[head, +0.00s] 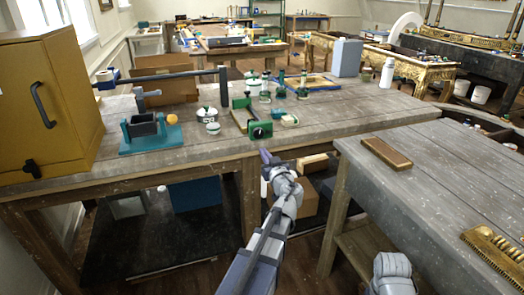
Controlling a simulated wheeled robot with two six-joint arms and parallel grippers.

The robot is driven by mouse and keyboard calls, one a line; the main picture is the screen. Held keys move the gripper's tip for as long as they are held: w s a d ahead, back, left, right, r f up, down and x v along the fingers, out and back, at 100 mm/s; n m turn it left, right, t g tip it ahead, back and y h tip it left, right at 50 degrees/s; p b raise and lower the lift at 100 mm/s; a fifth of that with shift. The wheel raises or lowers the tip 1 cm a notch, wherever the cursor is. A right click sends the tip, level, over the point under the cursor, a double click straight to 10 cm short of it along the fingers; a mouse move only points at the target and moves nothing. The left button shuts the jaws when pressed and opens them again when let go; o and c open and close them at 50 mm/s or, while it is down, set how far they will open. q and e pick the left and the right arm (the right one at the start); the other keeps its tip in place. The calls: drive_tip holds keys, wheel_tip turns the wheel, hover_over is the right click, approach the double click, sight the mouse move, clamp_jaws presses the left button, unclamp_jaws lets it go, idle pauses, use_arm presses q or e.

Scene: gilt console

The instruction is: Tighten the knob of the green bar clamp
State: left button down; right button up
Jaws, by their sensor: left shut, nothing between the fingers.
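The green bar clamp lies on the left workbench near its front edge. Its near green jaw (266,127) carries a dark round knob (258,133) that faces me. The bar runs back from it to another green piece (241,102). My left gripper (267,157) is shut and empty, just below and in front of the knob. From this view I cannot tell whether its tips touch the knob or the bench edge. Part of my right arm shows at the bottom right, but its gripper is out of view.
White-and-green lidded pots (207,114) stand left of the clamp. A teal vise-like fixture (150,134) and a yellow cabinet (48,105) stand farther left. Bare benchtop lies right of the clamp.

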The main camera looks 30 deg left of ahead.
sight(258, 133)
use_arm(q)
drive_tip(key=shift+w+a, duration=0.55)
drive_tip(key=shift+w, duration=0.3)
drive_tip(key=shift+w+a, duration=0.55)
drive_tip(key=shift+w, duration=0.35)
drive_tip(key=shift+w+a, duration=0.55)
drive_tip(key=shift+w, duration=0.3)
